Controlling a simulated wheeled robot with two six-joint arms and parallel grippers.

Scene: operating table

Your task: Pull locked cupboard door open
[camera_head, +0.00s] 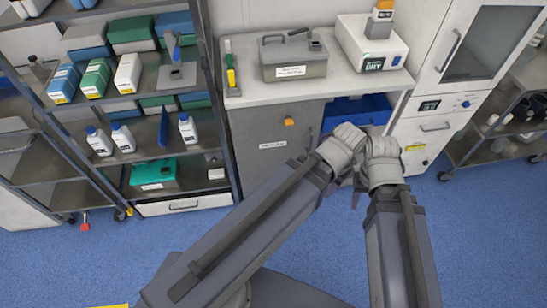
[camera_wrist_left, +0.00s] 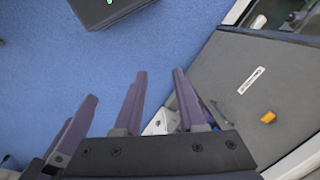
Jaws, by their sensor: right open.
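The grey cupboard door (camera_head: 262,155) is under the counter in the head view, with a white label and an orange latch (camera_head: 289,121). It looks shut, though my left arm covers its lower right part. In the left wrist view the door (camera_wrist_left: 240,112) shows at the right, with the orange latch (camera_wrist_left: 268,117) clear of the fingers. My left gripper (camera_wrist_left: 158,85) is open and empty; its purple fingers are beside the door, apart from the latch. My right gripper (camera_head: 357,188) is open beside the left wrist, right of the door; its fingertips are mostly hidden.
A blue bin (camera_head: 360,108) sits in an open space right of the door. A grey case (camera_head: 293,60) and a white device (camera_head: 370,45) stand on the counter (camera_head: 245,88). A loaded shelf rack (camera_head: 135,75) is on the left. The blue floor (camera_head: 150,245) in front is clear.

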